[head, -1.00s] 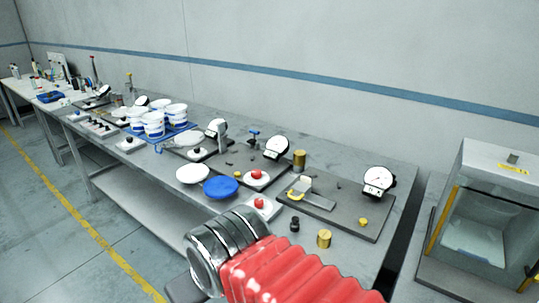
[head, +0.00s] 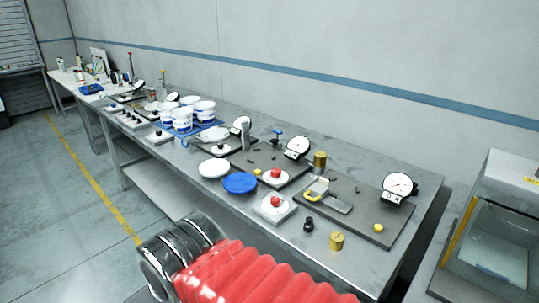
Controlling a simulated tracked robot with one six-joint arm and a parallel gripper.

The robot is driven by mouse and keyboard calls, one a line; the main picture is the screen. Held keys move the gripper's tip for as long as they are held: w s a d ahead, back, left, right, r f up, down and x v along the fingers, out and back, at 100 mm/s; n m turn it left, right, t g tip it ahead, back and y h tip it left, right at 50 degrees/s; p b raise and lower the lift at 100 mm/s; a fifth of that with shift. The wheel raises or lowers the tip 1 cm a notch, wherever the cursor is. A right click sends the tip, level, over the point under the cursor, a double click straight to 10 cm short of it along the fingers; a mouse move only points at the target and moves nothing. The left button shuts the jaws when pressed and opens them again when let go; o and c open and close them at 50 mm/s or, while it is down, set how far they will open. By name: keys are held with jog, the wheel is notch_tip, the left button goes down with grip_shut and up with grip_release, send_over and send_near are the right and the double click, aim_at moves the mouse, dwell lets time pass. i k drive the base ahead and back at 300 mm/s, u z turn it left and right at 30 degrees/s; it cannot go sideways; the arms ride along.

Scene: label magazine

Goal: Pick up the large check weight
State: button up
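Two brass-coloured cylinders that look like weights are on the grey workbench. One brass cylinder (head: 337,241) stands near the front edge, and a taller-looking one (head: 320,161) stands further back, by a dial gauge. I cannot tell for sure which is the large check weight. A small black knobbed piece (head: 308,224) stands left of the front cylinder. My arm, with a red ribbed sleeve and chrome rings, fills the bottom of the view, left of and in front of the cylinders. My gripper's fingers do not show.
A dark plate with a dial gauge (head: 398,187) lies right of the cylinders. A red-knobbed box (head: 275,207), a blue lid (head: 240,183) and a white lid (head: 214,168) lie to the left. White tubs (head: 181,119) stand further back. A glass-fronted cabinet (head: 497,245) is at the right.

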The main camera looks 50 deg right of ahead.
aim_at(319, 161)
jog(key=u, duration=0.65)
jog(key=i, duration=1.55)
jog(key=z, duration=2.5)
